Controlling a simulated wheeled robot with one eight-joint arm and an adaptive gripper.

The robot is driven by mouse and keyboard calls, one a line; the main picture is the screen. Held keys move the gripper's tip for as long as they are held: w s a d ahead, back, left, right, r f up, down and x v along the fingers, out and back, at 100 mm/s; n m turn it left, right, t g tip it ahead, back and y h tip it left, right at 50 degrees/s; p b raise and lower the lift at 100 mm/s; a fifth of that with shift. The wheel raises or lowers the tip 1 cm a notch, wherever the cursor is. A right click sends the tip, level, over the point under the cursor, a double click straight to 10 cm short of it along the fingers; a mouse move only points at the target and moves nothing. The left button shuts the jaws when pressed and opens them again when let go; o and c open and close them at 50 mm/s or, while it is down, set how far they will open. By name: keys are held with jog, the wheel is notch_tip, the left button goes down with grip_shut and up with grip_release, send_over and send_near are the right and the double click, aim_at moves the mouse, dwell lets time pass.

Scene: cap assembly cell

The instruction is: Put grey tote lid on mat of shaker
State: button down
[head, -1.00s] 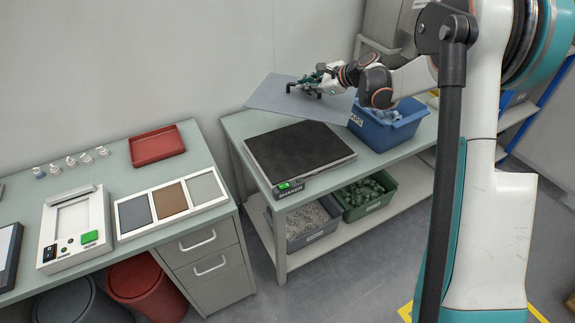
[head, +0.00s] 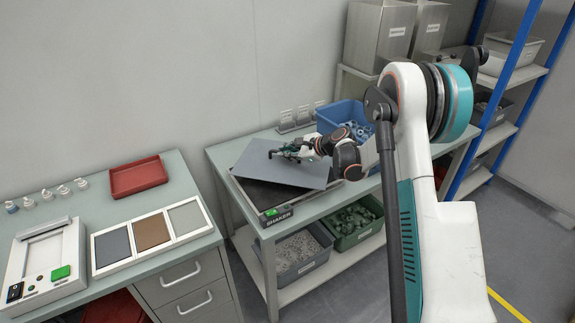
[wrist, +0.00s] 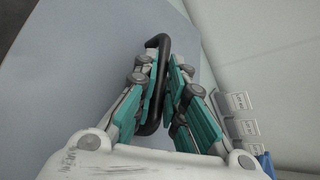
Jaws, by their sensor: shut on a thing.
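The grey tote lid (head: 262,166) is a flat blue-grey sheet with a black handle; it also fills the left of the wrist view (wrist: 75,75). My gripper (head: 275,152) is shut on the lid's black handle (wrist: 154,85). The lid is over the shaker (head: 274,212), turned at an angle to it, and covers most of its black mat (head: 261,196). A strip of the mat shows along the front and left. I cannot tell whether the lid touches the mat.
A blue bin (head: 342,118) with parts stands right behind the shaker, close to the lid's right side. Small label holders (head: 290,121) stand along the wall. A red tray (head: 139,177) and a three-panel board (head: 151,233) lie on the left bench.

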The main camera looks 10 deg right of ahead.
aim_at(288, 162)
jog(key=shift+f+b, duration=0.65)
jog(key=shift+f, duration=1.4)
jog(key=shift+f, duration=0.1)
jog(key=c, duration=1.7)
grip_release()
jog(key=shift+o, duration=0.2)
jog(key=shift+r, duration=0.2)
jog(key=p+v, duration=0.3)
jog(key=v, duration=0.9)
jog(key=shift+f, duration=0.1)
